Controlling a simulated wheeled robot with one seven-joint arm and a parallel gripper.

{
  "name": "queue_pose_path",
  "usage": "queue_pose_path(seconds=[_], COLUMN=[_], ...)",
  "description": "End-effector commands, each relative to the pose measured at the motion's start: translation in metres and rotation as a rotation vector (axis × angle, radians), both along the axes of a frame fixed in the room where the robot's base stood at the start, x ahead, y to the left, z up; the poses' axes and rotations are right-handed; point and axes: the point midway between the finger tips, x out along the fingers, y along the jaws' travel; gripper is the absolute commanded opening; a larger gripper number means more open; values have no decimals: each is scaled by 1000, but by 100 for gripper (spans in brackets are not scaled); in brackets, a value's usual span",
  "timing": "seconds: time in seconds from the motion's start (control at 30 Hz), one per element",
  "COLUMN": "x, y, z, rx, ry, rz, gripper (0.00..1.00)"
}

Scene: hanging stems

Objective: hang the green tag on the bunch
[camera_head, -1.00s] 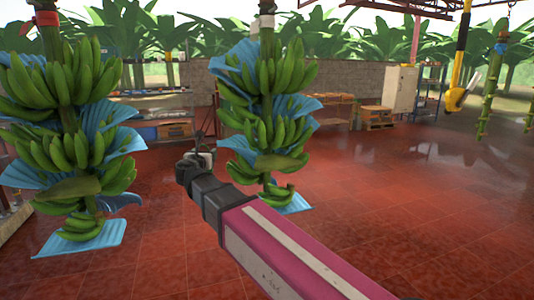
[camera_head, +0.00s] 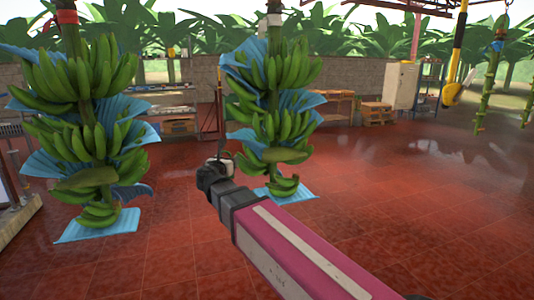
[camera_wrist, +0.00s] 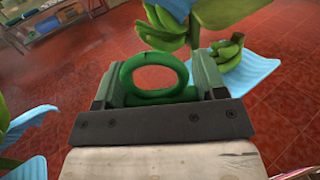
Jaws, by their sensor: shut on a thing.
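A green looped tag (camera_wrist: 160,97) sits between the two fingers of my gripper (camera_wrist: 160,78) in the wrist view, its ring standing up. In the head view my gripper (camera_head: 216,166) is small and dark, and the tag cannot be made out there. A banana bunch (camera_head: 283,68) hangs just beyond and to the right of it, with a white band on its stem and blue sheets between the hands. Its lower bananas (camera_wrist: 229,52) show beyond the right finger in the wrist view. A second bunch (camera_head: 90,75) with a red band hangs at the left. My gripper appears clear of both bunches.
Blue sheets (camera_head: 98,226) hang at the bunches' lower ends. Shelves (camera_head: 170,110) and pallets (camera_head: 376,113) line the back wall. The red tiled floor (camera_head: 420,190) is open at the right.

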Motion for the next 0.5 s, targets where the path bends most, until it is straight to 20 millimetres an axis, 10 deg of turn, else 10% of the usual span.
queue_pose_path(seconds=[0.5], x=[-10], y=[-203], z=[-97], rx=[-1], ry=[14], rz=[-382], gripper=[35])
